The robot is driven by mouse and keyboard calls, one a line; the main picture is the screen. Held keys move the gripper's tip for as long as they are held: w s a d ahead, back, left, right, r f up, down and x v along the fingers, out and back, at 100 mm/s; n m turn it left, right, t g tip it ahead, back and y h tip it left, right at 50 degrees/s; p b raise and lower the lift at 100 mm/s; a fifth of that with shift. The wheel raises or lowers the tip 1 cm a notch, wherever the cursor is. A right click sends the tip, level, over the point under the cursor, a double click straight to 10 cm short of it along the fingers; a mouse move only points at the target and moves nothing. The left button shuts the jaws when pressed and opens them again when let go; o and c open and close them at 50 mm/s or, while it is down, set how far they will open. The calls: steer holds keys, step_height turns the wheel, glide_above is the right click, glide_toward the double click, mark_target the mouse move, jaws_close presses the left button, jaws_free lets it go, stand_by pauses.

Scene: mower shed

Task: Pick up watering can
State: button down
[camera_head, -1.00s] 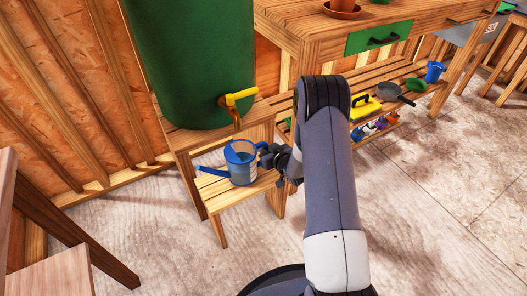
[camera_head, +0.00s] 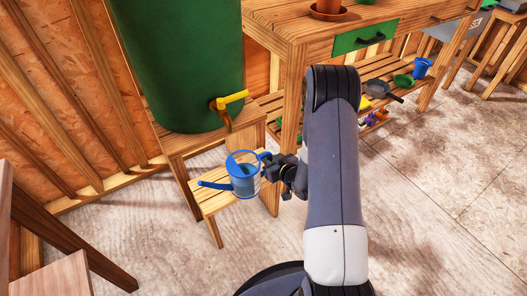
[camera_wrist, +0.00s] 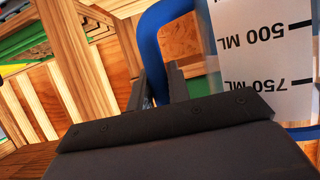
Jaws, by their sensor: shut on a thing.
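The watering can (camera_head: 243,183) has a clear body with blue water in it, a blue rim, a blue handle and a blue spout pointing left. In the head view it is upright in front of the low wooden step (camera_head: 207,196), appearing just above its front edge. My gripper (camera_head: 268,163) comes from the right and is shut on the can's handle. In the wrist view my gripper (camera_wrist: 160,88) has the blue handle (camera_wrist: 150,45) between its fingers, and the can's body (camera_wrist: 265,65) shows upside-down 500 ML and 750 ML marks. The fingertips are partly hidden.
A green barrel (camera_head: 178,65) with a yellow tap (camera_head: 231,100) stands behind the step. A wooden workbench (camera_head: 290,28) is at the back right, with pots and tools on its lower shelf. Wooden furniture (camera_head: 60,275) stands at lower left. Floor (camera_head: 440,200) at right is clear.

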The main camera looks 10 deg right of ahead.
steer(key=s+d, duration=0.3)
steer(key=s, duration=0.6)
steer(key=shift+s+p, duration=0.25)
steer(key=shift+p, duration=0.15)
steer(key=shift+r, duration=0.1)
stand_by(0.5)
